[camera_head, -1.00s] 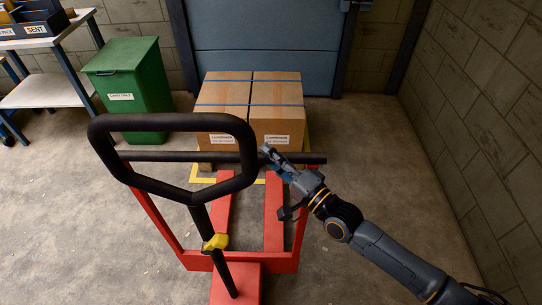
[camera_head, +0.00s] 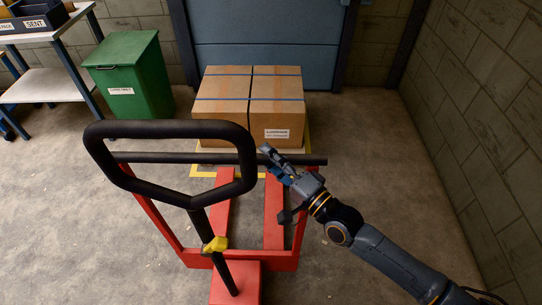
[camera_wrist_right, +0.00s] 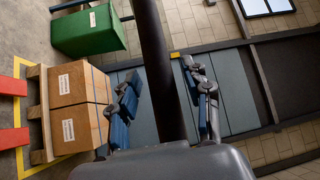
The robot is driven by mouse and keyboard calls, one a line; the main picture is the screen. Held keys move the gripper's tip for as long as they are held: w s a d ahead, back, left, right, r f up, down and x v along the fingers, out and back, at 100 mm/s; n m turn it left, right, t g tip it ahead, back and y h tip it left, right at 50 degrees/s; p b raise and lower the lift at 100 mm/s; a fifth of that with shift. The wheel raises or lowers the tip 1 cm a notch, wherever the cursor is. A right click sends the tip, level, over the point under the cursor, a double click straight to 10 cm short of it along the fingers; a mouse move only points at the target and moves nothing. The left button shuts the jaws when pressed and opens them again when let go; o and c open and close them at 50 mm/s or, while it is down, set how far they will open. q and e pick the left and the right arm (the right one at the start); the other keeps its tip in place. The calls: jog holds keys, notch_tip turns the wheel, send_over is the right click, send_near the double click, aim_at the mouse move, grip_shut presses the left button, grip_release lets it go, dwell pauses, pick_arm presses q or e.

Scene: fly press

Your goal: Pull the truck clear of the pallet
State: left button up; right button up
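The red pallet truck (camera_head: 236,279) stands in front of me. Its black loop handle (camera_head: 170,129) is tilted towards me, and a black crossbar (camera_head: 312,160) spans its red frame. Its forks (camera_head: 274,215) point at the pallet (camera_wrist_right: 39,112), which carries strapped cardboard boxes (camera_head: 225,84). In the wrist view the forks (camera_wrist_right: 13,138) reach the pallet's near edge; I cannot tell whether the tips are inside. My right gripper (camera_head: 275,165) is at the crossbar's right part. In the wrist view its fingers (camera_wrist_right: 164,100) stand on both sides of the black bar, apparently with gaps. My left gripper is out of view.
A green bin (camera_head: 128,84) stands left of the boxes, and a shelf table (camera_head: 44,86) is beyond it. A blue door (camera_head: 267,42) is behind the boxes. A block wall (camera_head: 492,120) runs along the right. The floor beside the truck is clear.

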jog(key=shift+w, duration=0.1)
jog(key=v, duration=1.2)
jog(key=shift+a, duration=0.1)
